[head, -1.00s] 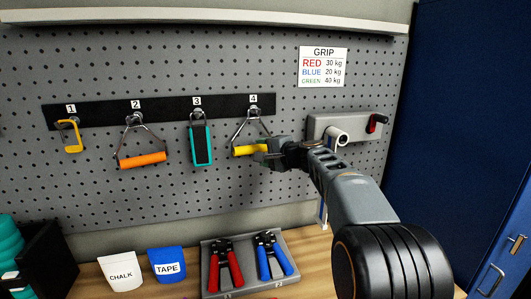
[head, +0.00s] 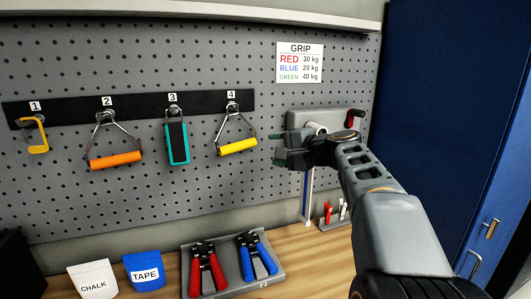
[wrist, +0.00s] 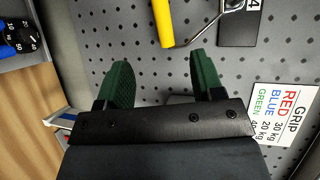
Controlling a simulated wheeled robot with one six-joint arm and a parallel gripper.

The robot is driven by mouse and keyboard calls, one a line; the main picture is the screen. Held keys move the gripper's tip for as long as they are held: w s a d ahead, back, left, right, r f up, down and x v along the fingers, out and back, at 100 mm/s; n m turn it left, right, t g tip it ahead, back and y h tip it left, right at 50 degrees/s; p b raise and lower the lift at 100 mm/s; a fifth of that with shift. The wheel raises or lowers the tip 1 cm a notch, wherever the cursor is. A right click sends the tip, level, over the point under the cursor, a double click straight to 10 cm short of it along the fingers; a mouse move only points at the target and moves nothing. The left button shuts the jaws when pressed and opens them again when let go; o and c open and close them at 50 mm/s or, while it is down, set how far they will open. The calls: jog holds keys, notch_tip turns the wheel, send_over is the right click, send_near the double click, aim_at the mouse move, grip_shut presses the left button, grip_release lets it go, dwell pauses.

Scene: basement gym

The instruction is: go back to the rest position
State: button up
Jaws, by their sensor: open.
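My gripper (head: 280,150) is open and empty in front of the pegboard, to the right of the yellow handle (head: 238,146). The yellow handle hangs by its metal frame from hook 4, apart from my fingers. In the wrist view my two green-padded fingers (wrist: 158,82) are spread with nothing between them. The yellow handle also shows there (wrist: 163,22), beyond the fingertips.
An orange handle (head: 115,160), a teal strap (head: 177,142) and a yellow clip (head: 38,136) hang on the other hooks. A grey wall bracket (head: 328,119) is behind my gripper. Below, a tray (head: 221,291) holds red and blue hand grippers. A blue locker (head: 440,90) stands right.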

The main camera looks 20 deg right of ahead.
jog(key=s+f+n+g+h, duration=0.1)
jog(key=s+f+g+h, duration=0.1)
jog(key=f, duration=0.5)
jog(key=s+f+n+g+h, duration=0.1)
jog(key=s+f+g, duration=0.2)
jog(key=f, duration=0.4)
jog(key=s+a+f+n+g+h, duration=0.2)
jog(key=s+a+f+n, duration=0.2)
jog(key=s+f, duration=0.3)
jog(key=s+a+f+n+g+h, duration=0.2)
jog(key=s+a+f+n, duration=0.2)
jog(key=s, duration=0.5)
notch_tip(320, 180, down, 3)
jog(key=shift+s+a+f+n+g+h, duration=0.15)
jog(key=shift+s+n+g+h, duration=0.25)
jog(key=shift+n, duration=0.7)
